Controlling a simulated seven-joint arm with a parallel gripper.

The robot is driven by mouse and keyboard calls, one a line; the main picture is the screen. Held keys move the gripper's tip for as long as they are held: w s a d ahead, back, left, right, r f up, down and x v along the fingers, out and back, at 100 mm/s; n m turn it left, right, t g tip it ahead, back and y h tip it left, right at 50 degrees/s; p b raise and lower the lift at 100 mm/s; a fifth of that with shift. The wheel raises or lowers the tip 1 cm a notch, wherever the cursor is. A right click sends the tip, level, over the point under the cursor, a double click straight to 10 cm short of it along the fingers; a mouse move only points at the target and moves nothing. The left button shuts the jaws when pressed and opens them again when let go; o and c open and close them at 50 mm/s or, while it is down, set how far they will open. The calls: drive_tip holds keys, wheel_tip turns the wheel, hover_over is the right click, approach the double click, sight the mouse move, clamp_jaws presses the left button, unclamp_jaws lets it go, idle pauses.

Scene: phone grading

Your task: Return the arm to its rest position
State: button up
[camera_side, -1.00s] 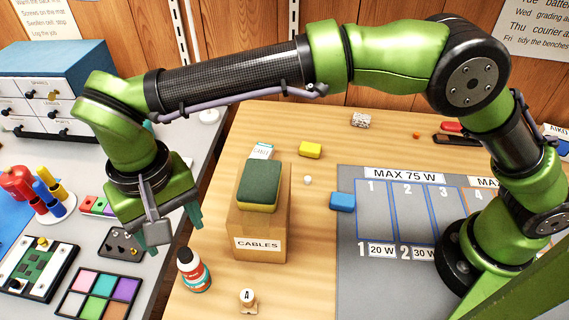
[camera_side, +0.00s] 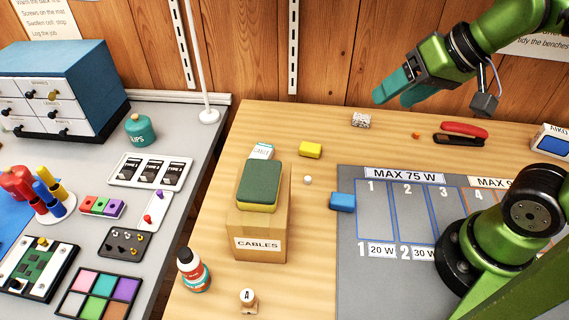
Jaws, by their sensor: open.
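My gripper (camera_side: 390,97) is at the upper right of the side view, raised above the back of the wooden table. Its teal fingers point left and slightly down, and they are open with nothing between them. My green arm comes in from the top right corner and its base stands on the grey mat at the right. The middle of the arm is out of the frame.
A cardboard box labelled CABLES (camera_side: 259,225) stands on the wooden table (camera_side: 310,270) with a green and yellow sponge (camera_side: 259,186) on top. The grey mat (camera_side: 400,280) has numbered bays.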

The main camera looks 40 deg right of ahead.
drive_tip(key=shift+s+d+f+t, duration=0.3)
drive_tip(key=shift+s+d+f, duration=0.3)
drive_tip(key=shift+s+d, duration=0.1)
